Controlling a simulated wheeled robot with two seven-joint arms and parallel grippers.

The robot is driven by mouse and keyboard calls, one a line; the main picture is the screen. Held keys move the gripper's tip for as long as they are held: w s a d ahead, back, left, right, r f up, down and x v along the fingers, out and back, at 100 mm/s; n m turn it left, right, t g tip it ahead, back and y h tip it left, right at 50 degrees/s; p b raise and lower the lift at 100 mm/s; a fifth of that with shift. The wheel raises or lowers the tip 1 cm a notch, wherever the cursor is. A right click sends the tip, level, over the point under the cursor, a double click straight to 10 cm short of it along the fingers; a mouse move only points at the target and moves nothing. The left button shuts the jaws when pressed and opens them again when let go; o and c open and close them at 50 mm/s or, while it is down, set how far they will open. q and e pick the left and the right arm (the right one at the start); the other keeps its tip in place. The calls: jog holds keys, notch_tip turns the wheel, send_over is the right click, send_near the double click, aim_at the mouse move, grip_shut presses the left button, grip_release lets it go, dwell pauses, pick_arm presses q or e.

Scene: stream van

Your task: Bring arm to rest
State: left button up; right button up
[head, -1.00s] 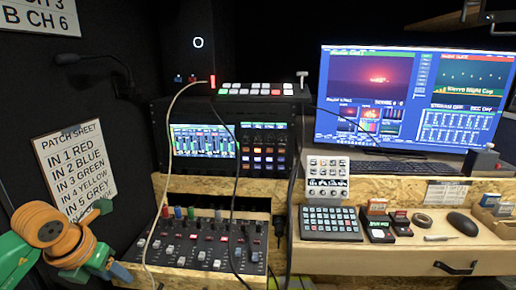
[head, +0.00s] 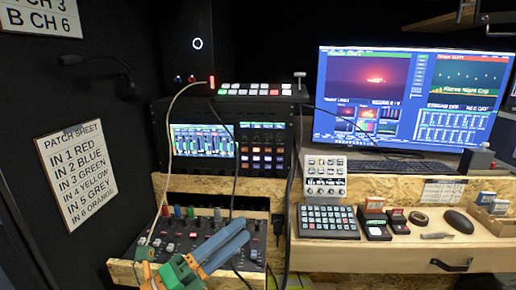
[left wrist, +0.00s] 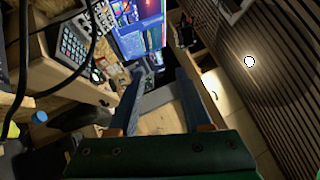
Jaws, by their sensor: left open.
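My left gripper (head: 243,231) is in the lower middle of the head view, in front of the audio mixer (head: 187,243). Its two blue-grey fingers point up and to the right, with a narrow gap between them in this view. In the left wrist view, the left gripper (left wrist: 160,73) shows its fingers well apart with nothing held between them. The fingers hide part of the mixer's front faders; whether they touch it I cannot tell. My right gripper is in neither view.
Cables (head: 165,185) hang down around the mixer. To the right, a wooden desk (head: 390,255) carries a button pad (head: 328,221), small boxes and a mouse (head: 457,222). A monitor (head: 415,100) stands behind. A patch sheet (head: 75,180) is on the left wall.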

pick_arm(q)
jog(key=w+a+f+n+t+y, duration=0.2)
jog(key=a+n+t+y, duration=0.6)
jog(key=n, duration=0.6)
jog(key=s+a+f+n+g+y, duration=0.1)
jog(key=a+f+n+g+y, duration=0.2)
jog(key=f+n+y, duration=0.3)
jog(key=s+a+f+n+g+y, duration=0.25)
jog(key=a+f+n+y, duration=0.2)
jog(key=f, duration=0.35)
jog(key=s+d+f+n+g+h, duration=0.1)
jog(key=s+d+f+n+g, duration=0.1)
jog(key=s+f+g, duration=0.55)
jog(key=s+d+f+n+g+h, duration=0.15)
jog(key=s+f+g, duration=0.35)
jog(key=s+f, duration=0.6)
jog(key=s+f+g+y+p, duration=0.1)
jog(key=s+f+p, duration=0.35)
jog(key=f, duration=0.55)
jog(key=s+a+f+g+p, duration=0.1)
jog(key=s+a+f+p, duration=0.1)
jog(key=s+f, duration=0.5)
jog(key=s+p, duration=0.1)
jog(key=s, duration=0.3)
jog(key=shift+a+p, duration=0.35)
jog(key=shift+p, duration=0.05)
